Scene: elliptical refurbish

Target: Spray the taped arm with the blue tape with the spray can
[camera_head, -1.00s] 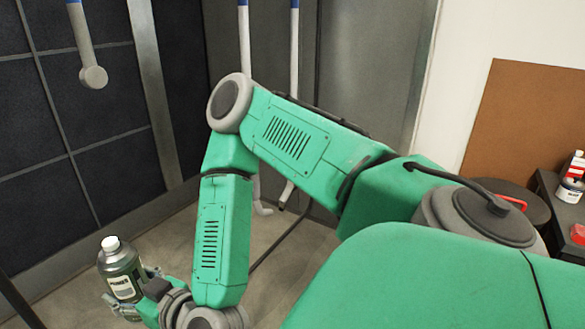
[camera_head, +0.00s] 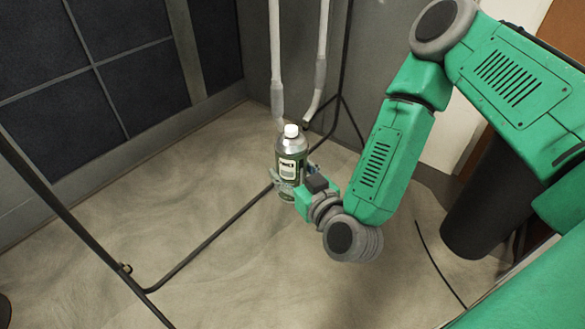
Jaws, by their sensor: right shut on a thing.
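My right gripper (camera_head: 288,186) is shut around a dark green and grey spray can (camera_head: 291,158) with a white cap and a pale label. The can stands nearly upright, above the floor. Two pale hanging arms (camera_head: 276,62) and (camera_head: 321,74) come down behind and above the can, with greyer lower ends. The lower end of the left one shows just above the can's cap; I cannot tell the depth gap. No blue tape shows on them in this view. My left gripper is out of view.
A thin black metal frame (camera_head: 212,238) stands on the concrete floor at the left and behind the can. A dark cylinder (camera_head: 497,200) stands at the right. Bare floor (camera_head: 250,285) lies in front.

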